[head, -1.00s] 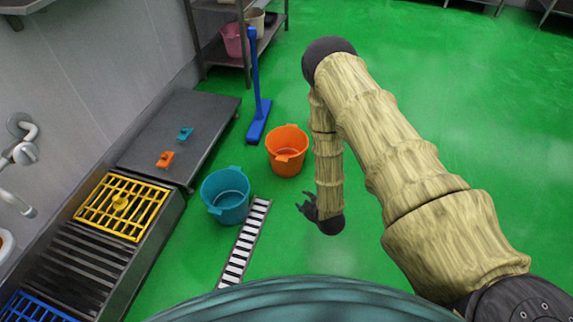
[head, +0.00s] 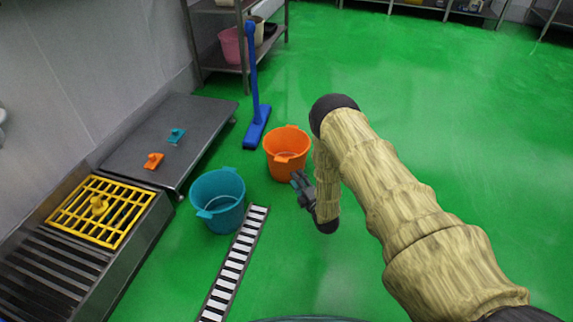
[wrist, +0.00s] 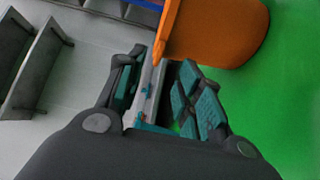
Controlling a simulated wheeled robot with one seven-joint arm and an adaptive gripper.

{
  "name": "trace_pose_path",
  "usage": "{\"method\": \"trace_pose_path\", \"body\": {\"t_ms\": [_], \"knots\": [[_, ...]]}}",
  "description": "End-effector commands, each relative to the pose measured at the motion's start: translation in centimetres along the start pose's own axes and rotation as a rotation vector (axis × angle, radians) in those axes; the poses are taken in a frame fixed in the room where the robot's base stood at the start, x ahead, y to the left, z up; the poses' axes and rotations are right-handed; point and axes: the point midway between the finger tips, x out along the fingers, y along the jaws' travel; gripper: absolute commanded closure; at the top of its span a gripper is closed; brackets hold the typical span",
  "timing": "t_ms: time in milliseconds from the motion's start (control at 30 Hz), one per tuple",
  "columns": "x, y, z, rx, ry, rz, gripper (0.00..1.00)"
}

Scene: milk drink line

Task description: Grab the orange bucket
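The orange bucket (head: 287,152) stands upright on the green floor, left of my arm in the head view. In the wrist view the orange bucket (wrist: 217,32) fills the upper middle, just beyond my fingers. My gripper (head: 297,180) is low, close to the bucket's near right side in the head view. I cannot tell whether a finger touches the bucket.
A teal bucket (head: 218,200) stands to the left, beside a striped floor drain (head: 235,262). A blue squeegee (head: 256,100) stands behind the orange bucket. A low metal table (head: 165,145) and a yellow grate (head: 100,208) line the left wall. The floor to the right is clear.

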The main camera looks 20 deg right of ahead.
Motion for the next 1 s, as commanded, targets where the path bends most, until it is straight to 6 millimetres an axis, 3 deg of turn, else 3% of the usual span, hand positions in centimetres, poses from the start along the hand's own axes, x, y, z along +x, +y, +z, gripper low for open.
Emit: {"method": "trace_pose_path", "body": {"t_ms": [300, 633, 1000], "knots": [[4.1, -0.1, 0.0, -0.003, -0.001, 0.005, 0.64], [6.1, -0.2, -0.1, -0.001, 0.000, 0.004, 0.64], [10.1, -0.4, -0.3, -0.001, -0.001, 0.003, 0.64]]}}
